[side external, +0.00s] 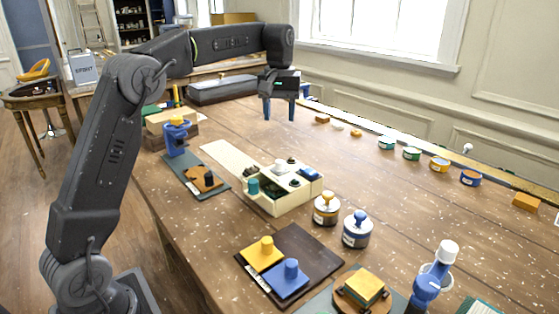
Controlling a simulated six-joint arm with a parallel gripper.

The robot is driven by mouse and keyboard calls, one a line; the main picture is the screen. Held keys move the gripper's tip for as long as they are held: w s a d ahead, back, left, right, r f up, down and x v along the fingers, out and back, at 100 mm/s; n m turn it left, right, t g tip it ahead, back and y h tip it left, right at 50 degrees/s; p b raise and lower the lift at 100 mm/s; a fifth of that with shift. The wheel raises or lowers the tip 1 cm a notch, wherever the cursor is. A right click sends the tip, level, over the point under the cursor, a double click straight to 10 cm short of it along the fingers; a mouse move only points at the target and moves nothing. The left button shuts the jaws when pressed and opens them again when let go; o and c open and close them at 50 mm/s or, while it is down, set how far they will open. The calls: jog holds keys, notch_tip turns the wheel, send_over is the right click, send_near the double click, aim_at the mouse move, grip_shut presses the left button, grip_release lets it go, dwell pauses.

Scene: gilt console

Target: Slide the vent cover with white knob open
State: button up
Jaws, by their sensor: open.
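A cream box (284,203) stands near the middle of the table. A small white knob (279,166) sits on its top, and I take the plate under it to be the vent cover; at this size I cannot tell whether the cover is open or closed. A teal cylinder (253,187), a blue block (309,174) and small dark knobs (292,160) are also on the box. My gripper (279,116) is open and empty, pointing down. In the picture it appears above and behind the box, apart from it.
A dark board (310,250) with yellow and blue knobbed blocks lies in front of the box. Two round knobbed containers, yellow (326,209) and blue (357,229), stand to its right. A blue stand (176,138) is at left. Small tins line the right edge.

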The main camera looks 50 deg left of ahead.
aim_at(280, 161)
notch_tip(280, 161, down, 14)
jog(key=shift+r, duration=0.25)
dwell(0.3)
grip_shut()
dwell(0.4)
